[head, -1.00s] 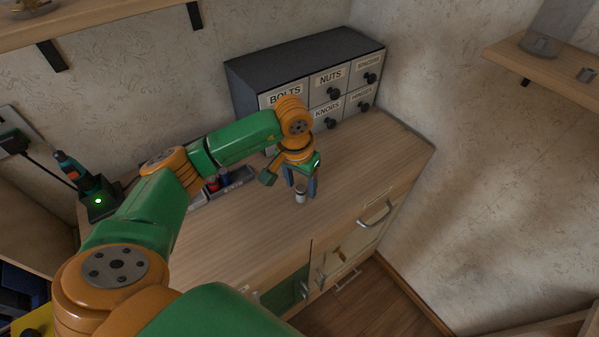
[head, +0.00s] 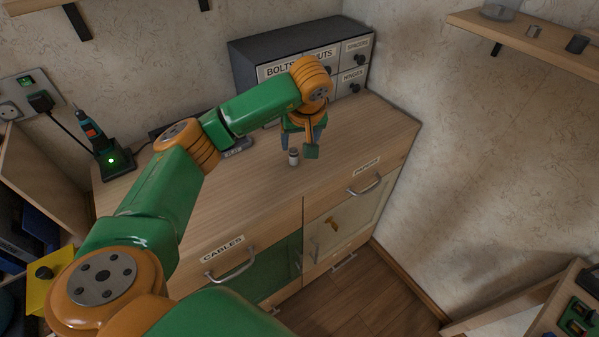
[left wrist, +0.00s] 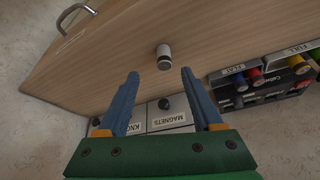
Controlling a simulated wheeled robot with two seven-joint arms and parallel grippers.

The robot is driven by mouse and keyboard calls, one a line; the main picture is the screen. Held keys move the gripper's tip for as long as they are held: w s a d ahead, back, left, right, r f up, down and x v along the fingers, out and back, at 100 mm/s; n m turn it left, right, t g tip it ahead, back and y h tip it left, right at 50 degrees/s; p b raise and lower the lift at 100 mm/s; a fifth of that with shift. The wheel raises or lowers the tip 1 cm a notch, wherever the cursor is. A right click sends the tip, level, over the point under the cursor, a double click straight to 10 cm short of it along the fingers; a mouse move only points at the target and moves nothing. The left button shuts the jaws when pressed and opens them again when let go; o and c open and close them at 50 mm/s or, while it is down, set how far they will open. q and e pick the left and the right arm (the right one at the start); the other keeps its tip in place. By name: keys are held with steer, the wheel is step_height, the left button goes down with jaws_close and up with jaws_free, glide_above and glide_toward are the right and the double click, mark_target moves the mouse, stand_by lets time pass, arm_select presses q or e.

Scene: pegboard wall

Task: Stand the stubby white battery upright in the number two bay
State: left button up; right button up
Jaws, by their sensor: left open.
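The stubby white battery (head: 294,156), with a dark end, stands on the wooden worktop. It also shows in the left wrist view (left wrist: 164,60), just beyond my fingertips. My left gripper (head: 305,143) is open and empty right beside and behind the battery; in the left wrist view its blue fingers (left wrist: 160,78) are spread with the battery ahead of the gap, apart from both. A dark battery tray (left wrist: 265,88) with FLAT and FULL labels holds several coloured cells; my arm mostly hides it in the head view (head: 237,149). I cannot make out a number two bay. My right gripper is not in view.
A drawer cabinet (head: 270,47) stands at the back of the worktop. A charger (head: 113,160) with a green light stands at the far left. Shelves (head: 540,45) hang on the walls. The worktop front and right (head: 375,135) are clear.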

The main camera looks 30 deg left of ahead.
mark_target(294, 150)
arm_select(q)
steer(key=w+a+f, duration=0.1)
steer(key=f, duration=0.1)
steer(key=w+a+f+p, duration=0.1)
steer(key=f, duration=0.1)
steer(key=w+a+f+p, duration=0.1)
steer(key=a+f, duration=0.1)
steer(key=shift+f, duration=0.3)
steer(key=shift+a+f, duration=0.1)
steer(key=shift+f, duration=0.25)
steer(key=shift+s+d+r, duration=0.2)
steer(key=shift+d, duration=0.15)
steer(key=shift+c, duration=0.9)
steer(key=shift+a+f, duration=0.1)
steer(key=c, duration=0.7)
jaws_close()
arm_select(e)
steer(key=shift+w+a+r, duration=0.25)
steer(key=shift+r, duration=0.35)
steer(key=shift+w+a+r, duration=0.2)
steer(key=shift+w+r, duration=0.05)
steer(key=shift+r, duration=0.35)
